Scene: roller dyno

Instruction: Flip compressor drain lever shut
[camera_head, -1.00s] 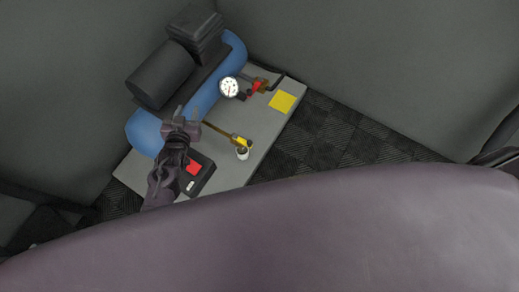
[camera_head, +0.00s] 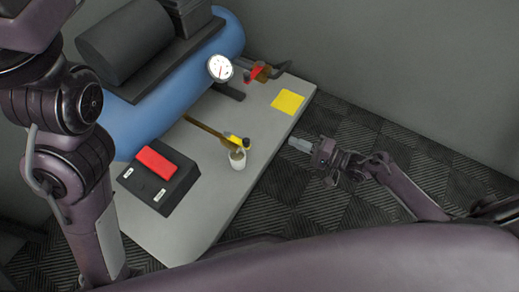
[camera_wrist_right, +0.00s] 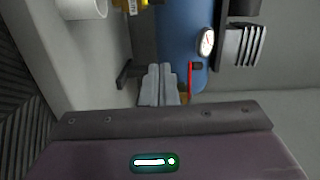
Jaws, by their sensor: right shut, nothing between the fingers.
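The drain valve with its yellow lever (camera_head: 236,141) sits at the end of a brown pipe from the compressor's blue tank (camera_head: 160,98), above a white cup (camera_head: 238,160). The lever lies roughly along the pipe. My right gripper (camera_head: 291,142) is shut and empty, to the right of the valve and apart from it, pointing left. In the right wrist view its fingertips (camera_wrist_right: 159,72) are together. The yellow valve part (camera_wrist_right: 131,5) and the cup (camera_wrist_right: 83,8) are cut off at that view's top edge. My left arm fills the head view's left side; its gripper is out of frame.
A red-handled valve (camera_head: 259,72) and a pressure gauge (camera_head: 220,68) stand farther back. A black box with a red switch (camera_head: 155,163) sits on the grey base plate (camera_head: 207,213). A yellow square (camera_head: 288,103) lies near the plate's right edge. Dark tiled floor is open to the right.

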